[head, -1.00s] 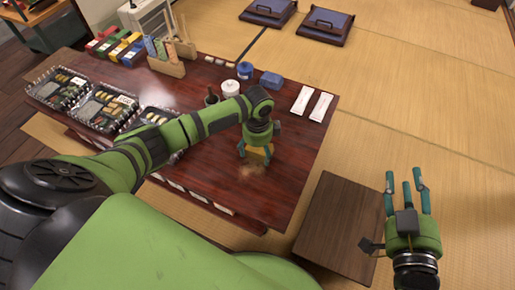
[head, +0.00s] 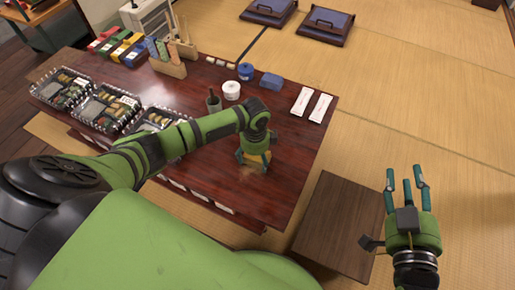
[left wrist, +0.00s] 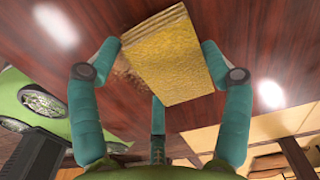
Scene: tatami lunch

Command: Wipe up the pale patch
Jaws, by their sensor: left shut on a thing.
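My left gripper (head: 253,163) is shut on a yellow sponge-like block (left wrist: 172,58), low over the dark red table (head: 290,165) near its front edge. In the left wrist view the fingers (left wrist: 158,75) stand on both sides of the block. A mottled, pale brownish patch (left wrist: 128,76) shows on the table just left of the block there. In the head view the gripper and block cover the patch's place. I cannot tell whether the block presses on the table. My right gripper (head: 406,187) is open and empty, right of the table.
Lunch boxes (head: 102,107) stand at the table's left. A dark cup (head: 213,101), a white pot (head: 231,90), a blue pot (head: 245,71) and a blue block (head: 271,81) stand behind my left gripper. White packets (head: 310,104) lie right. A low wooden stand (head: 338,225) is in front.

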